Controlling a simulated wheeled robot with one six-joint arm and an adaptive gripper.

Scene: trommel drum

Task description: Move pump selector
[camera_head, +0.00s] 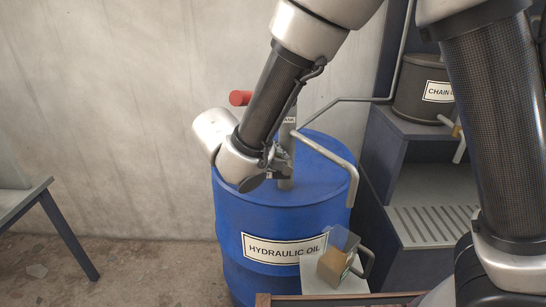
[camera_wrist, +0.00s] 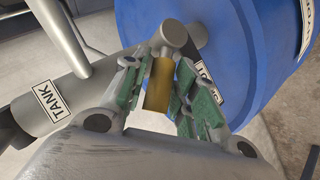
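A blue drum (camera_head: 285,220) labelled HYDRAULIC OIL carries a grey pump (camera_head: 287,140) with a red handle end (camera_head: 240,98) and a bent spout pipe (camera_head: 335,160). In the wrist view, a brass selector lever (camera_wrist: 159,85) extends from a round grey knob (camera_wrist: 174,36). A TANK label (camera_wrist: 52,98) is at the left and a partly hidden label (camera_wrist: 204,73) at the right. My gripper (camera_wrist: 163,75) has green-padded fingers on both sides of the lever, very near it. Whether both pads press it is unclear. In the head view, my gripper (camera_head: 278,165) is at the pump, and the lever is hidden.
A table (camera_head: 30,200) is at the left, with free floor (camera_head: 150,265) between. A wall is behind.

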